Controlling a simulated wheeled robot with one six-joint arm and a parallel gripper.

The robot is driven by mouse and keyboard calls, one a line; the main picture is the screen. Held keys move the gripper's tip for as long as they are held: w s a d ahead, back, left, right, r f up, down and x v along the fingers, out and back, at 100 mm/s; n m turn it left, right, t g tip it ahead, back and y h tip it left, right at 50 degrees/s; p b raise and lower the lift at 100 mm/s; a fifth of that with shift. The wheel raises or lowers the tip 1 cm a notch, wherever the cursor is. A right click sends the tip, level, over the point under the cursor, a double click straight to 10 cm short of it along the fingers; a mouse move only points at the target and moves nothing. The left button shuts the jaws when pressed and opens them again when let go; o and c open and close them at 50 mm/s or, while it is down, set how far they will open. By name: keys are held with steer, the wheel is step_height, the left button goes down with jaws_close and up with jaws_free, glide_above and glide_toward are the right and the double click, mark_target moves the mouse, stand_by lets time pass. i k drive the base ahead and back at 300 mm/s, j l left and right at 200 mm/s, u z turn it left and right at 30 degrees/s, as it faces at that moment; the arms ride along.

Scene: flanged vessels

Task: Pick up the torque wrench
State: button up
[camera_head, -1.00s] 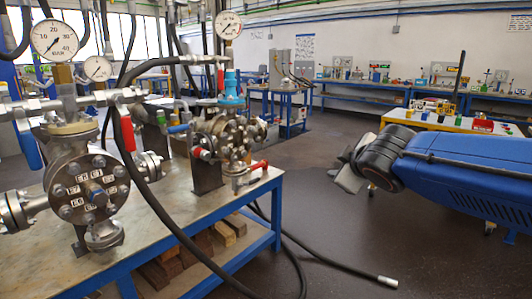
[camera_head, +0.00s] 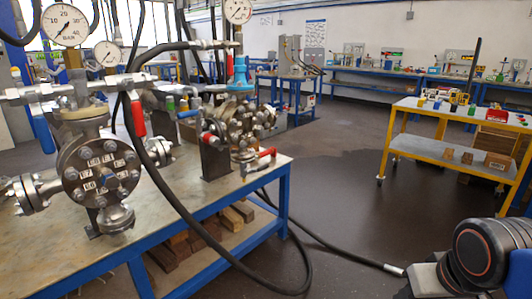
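I cannot make out a torque wrench in this view. Small tools and coloured parts lie on the top of a yellow cart (camera_head: 408,103) at the right, too small to tell apart. My gripper (camera_head: 424,281) is at the bottom right edge, partly cut off by the frame and by my black wrist joint. Only grey pieces of it show, over the dark floor and apart from the cart. Whether its fingers are open or shut is not visible.
A blue-framed bench (camera_head: 215,213) at the left carries a flanged vessel (camera_head: 97,170), a valve assembly and gauges (camera_head: 66,24). A black hose (camera_head: 165,215) hangs over its edge and runs along the floor.

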mark_target(272, 151)
steer(key=i+l+u, duration=0.15)
steer(key=u, duration=0.3)
steer(key=i+l+u, duration=0.25)
steer(key=u, duration=0.15)
steer(key=i+l+u, duration=0.1)
steer(key=i+l, duration=0.5)
steer(key=l, duration=0.25)
steer(key=i+l+u, duration=0.15)
steer(key=i+l, duration=0.4)
steer(key=l, duration=0.35)
steer(key=i+l, duration=0.15)
steer(key=i, duration=0.55)
steer(key=k+l+u, duration=0.45)
steer(key=k, duration=0.15)
steer(key=j, duration=0.1)
